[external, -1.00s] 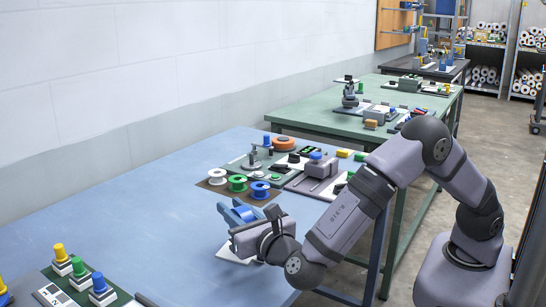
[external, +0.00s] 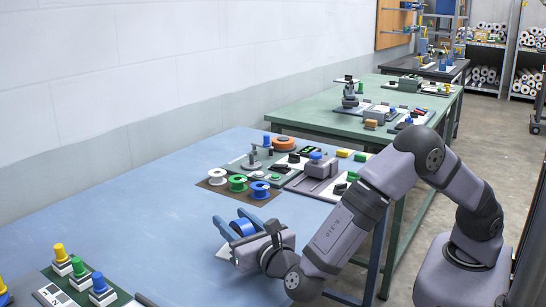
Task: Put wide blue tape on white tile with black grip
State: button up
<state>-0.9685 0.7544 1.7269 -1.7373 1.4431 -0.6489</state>
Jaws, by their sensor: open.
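My gripper (external: 236,222) is open low over the front of the blue table, its two fingers pointing left and away. A wide blue tape (external: 242,228) shows between the fingers. A white tile (external: 224,253) lies on the table below the gripper; my gripper covers much of it. I cannot see a black grip on it. Whether the tape touches the tile or a finger is too small to tell.
White, green and blue spools (external: 237,183) stand on a brown mat behind the gripper. A grey press (external: 318,170) and small parts are farther back. Yellow, green and blue knobs (external: 80,268) stand at the front left. The table's left middle is clear.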

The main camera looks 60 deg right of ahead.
jog(key=shift+s+r, duration=0.1)
jog(key=shift+r, duration=0.05)
jog(key=b+v, duration=0.1)
jog(key=v, duration=1.1)
